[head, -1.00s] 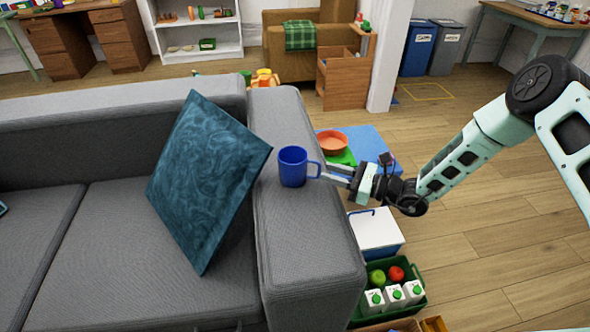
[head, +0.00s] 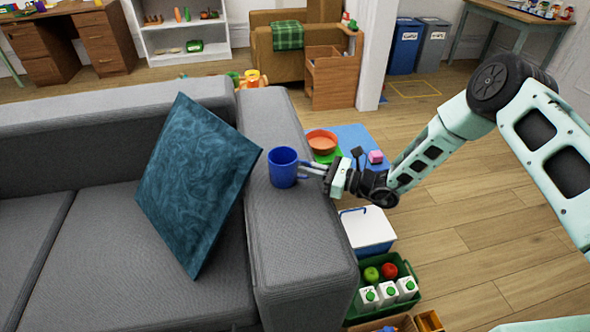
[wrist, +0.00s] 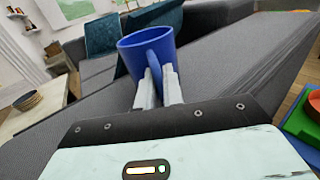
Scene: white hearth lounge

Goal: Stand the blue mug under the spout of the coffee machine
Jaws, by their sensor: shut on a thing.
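The blue mug (head: 283,167) stands upright on, or just over, the grey sofa's armrest (head: 300,235); I cannot tell whether it touches. Its handle points right, toward my arm. My gripper (head: 308,170) reaches in from the right and is shut on the mug's handle. In the wrist view, the mug (wrist: 143,48) is ahead, with my gripper's two fingers (wrist: 158,85) on either side of its handle. The mug's inside bottom is hidden. No coffee machine shows in either view.
A teal cushion (head: 195,185) leans close left of the mug. Open wooden floor (head: 480,215) lies farther right.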

